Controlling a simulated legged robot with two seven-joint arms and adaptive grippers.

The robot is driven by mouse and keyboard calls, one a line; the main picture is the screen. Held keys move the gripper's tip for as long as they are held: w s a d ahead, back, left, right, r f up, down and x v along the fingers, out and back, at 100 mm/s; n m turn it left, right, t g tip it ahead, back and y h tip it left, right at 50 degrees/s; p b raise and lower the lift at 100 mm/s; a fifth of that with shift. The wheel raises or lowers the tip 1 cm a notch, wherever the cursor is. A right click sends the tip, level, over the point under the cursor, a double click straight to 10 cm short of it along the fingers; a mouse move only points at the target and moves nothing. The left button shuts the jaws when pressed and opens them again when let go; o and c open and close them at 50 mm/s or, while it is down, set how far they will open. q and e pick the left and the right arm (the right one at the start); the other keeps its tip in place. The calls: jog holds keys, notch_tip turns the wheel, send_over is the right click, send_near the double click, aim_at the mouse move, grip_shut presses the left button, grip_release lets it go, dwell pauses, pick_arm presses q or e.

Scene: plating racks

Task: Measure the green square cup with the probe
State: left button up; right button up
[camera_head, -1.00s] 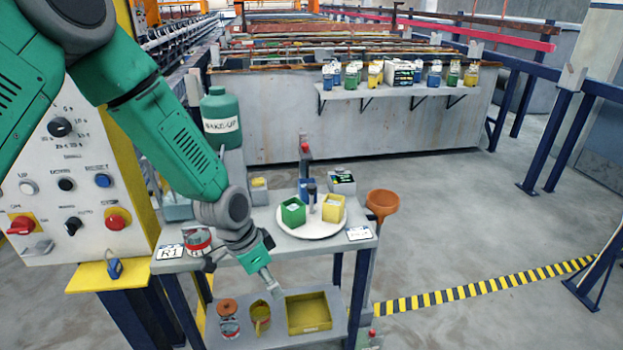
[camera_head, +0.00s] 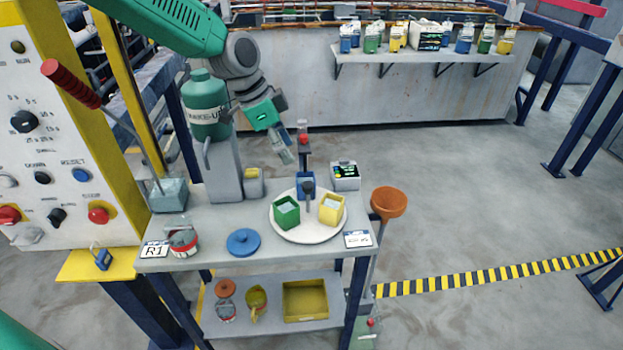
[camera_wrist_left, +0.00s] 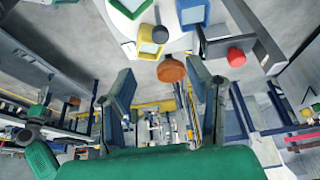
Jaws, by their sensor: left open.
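The green square cup (camera_head: 286,213) stands upright on a round white plate (camera_head: 300,235), holding pale contents. A yellow square cup (camera_head: 331,210) and a blue square cup (camera_head: 304,180) share the plate, around a dark-topped central post (camera_head: 308,188). A meter with a lit display (camera_head: 345,174) stands behind them. A red-topped item (camera_head: 302,133) sits on a stand at the table's back; I cannot tell whether it is the probe. My left gripper (camera_head: 288,155) is open and empty beside that stand; its spread fingers show in the left wrist view (camera_wrist_left: 163,80). My right gripper is out of view.
A green bottle (camera_head: 207,105) on a grey pedestal stands left of my gripper. A blue lid (camera_head: 243,242) and a tin (camera_head: 183,238) lie in front. A yellow tray (camera_head: 306,301) is below.

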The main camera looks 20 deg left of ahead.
aim_at(307, 184)
pick_arm(q)
jog(key=x, duration=0.5)
jog(key=p+x, duration=0.1)
jog(key=x, duration=0.4)
jog(key=shift+w+a+f, duration=0.1)
jog(key=shift+w+f, duration=0.15)
jog(key=shift+f, duration=0.1)
jog(key=shift+d+f, duration=0.25)
jog(key=shift+f, duration=0.3)
jog(key=shift+w+d+f, duration=0.1)
jog(key=shift+w+f, duration=0.05)
jog(key=shift+f, duration=0.1)
grip_shut()
